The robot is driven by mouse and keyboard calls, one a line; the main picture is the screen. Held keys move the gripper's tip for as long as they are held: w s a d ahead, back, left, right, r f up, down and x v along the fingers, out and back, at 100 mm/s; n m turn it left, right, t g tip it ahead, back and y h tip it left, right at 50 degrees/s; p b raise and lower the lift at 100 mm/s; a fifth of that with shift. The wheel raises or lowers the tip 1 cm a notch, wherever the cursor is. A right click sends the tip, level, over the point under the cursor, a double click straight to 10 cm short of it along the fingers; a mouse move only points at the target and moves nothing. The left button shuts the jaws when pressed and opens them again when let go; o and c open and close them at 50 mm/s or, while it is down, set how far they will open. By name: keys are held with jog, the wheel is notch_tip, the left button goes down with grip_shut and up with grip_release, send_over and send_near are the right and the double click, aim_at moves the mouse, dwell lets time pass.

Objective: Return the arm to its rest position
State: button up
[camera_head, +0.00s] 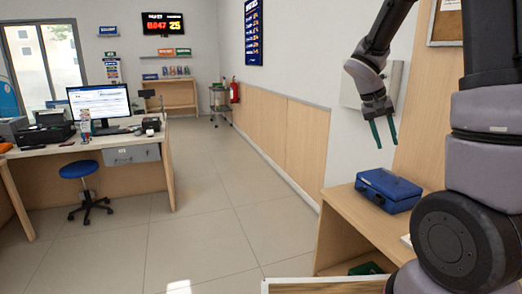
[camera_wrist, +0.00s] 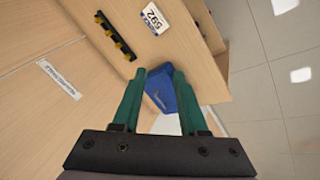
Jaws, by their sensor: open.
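My gripper (camera_head: 384,133) hangs at the right of the head view with its two green fingers pointing down and apart. It is empty and held in the air above a blue box (camera_head: 388,189) on a wooden counter (camera_head: 345,207). In the wrist view my open gripper (camera_wrist: 157,72) shows its green fingers, and the blue box (camera_wrist: 160,90) appears between and beyond them. My arm fills the right side of the head view and hides part of the counter.
A desk (camera_head: 95,143) with a monitor (camera_head: 99,102) stands at the left, with a blue stool (camera_head: 79,169) before it. The tiled floor (camera_head: 200,190) in the middle is clear. A wall panel (camera_head: 254,127) runs along the right. A red extinguisher (camera_head: 234,92) is far back.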

jog(key=s+a+r+t+y, duration=0.3)
jog(key=s+a+r, duration=0.3)
jog(key=s, duration=0.3)
jog(key=s+a+r+t+y, duration=0.3)
jog(key=s+a+r, duration=0.3)
jog(key=s+r, duration=0.2)
jog(key=shift+s+r+t+y, duration=0.3)
jog(key=shift+s+y, duration=0.1)
jog(key=shift+y, duration=0.2)
jog(key=shift+o, duration=0.2)
